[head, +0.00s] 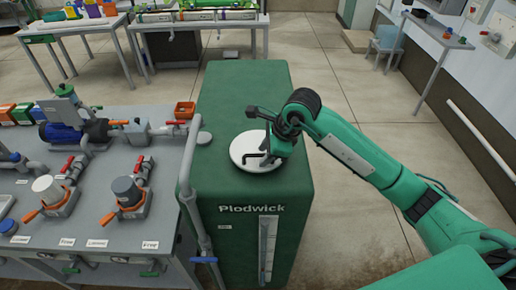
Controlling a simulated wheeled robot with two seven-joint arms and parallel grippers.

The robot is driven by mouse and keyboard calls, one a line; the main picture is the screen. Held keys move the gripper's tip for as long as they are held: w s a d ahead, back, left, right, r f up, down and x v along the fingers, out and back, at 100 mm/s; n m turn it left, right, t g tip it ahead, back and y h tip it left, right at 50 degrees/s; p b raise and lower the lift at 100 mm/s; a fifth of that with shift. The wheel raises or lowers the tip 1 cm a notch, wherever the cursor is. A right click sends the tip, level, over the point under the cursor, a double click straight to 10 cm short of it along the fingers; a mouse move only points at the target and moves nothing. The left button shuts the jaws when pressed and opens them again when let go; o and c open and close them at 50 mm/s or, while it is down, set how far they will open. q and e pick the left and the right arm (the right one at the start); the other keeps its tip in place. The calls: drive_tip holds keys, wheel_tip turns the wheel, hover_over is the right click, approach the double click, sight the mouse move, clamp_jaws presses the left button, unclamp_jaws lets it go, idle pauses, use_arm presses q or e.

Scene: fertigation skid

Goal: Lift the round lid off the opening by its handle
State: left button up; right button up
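The round white lid (238,146) lies flat on top of the green Plodwick tank (292,185). Its dark handle (252,156) shows near the lid's middle, partly behind my gripper. The opening under the lid is hidden. My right gripper (267,158) is over the right part of the lid, pointing down close beside the handle. Its fingers are small and dark here, so I cannot tell whether they touch the handle or are open or shut. My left gripper is not in view.
A grey bench (95,215) with valves, a blue pump (78,131) and pipes stands left of the tank. A grey pipe (190,185) runs along the tank's left side. Tables stand at the back. The tiled floor (340,85) behind and right of the tank is clear.

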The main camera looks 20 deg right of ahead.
clamp_jaws()
drive_tip(key=shift+r, duration=0.1)
